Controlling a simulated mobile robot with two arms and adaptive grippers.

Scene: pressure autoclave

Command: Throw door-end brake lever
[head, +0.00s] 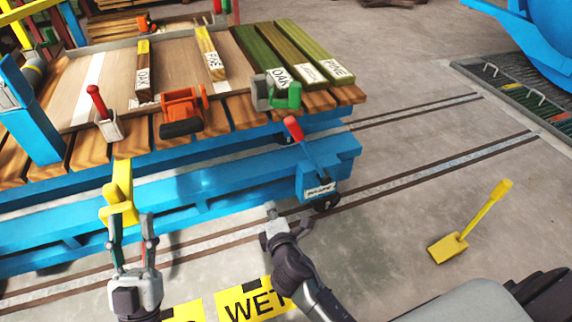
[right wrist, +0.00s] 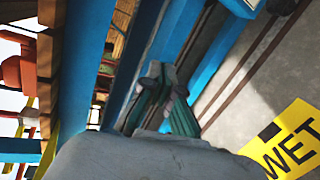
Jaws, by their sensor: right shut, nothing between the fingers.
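The brake lever (head: 294,131) has a red grip on a blue arm and rises, tilted to the left, from a blue housing (head: 312,177) with a white label at the cart's right end. My right gripper (head: 271,209) is shut and empty, low beside the cart frame, left of and below the housing and apart from the lever. Its closed fingers also show in the right wrist view (right wrist: 163,85), beside the blue frame; the red grip is not recognisable there. My left gripper (head: 132,218) is open, just below a yellow bracket (head: 120,192) on the cart's side; contact is unclear.
The blue cart (head: 210,185) carries wooden slats, labelled OAK and PINE boards (head: 210,55), a red-handled lever (head: 97,102) and an orange clamp (head: 182,110). Floor rails run alongside.

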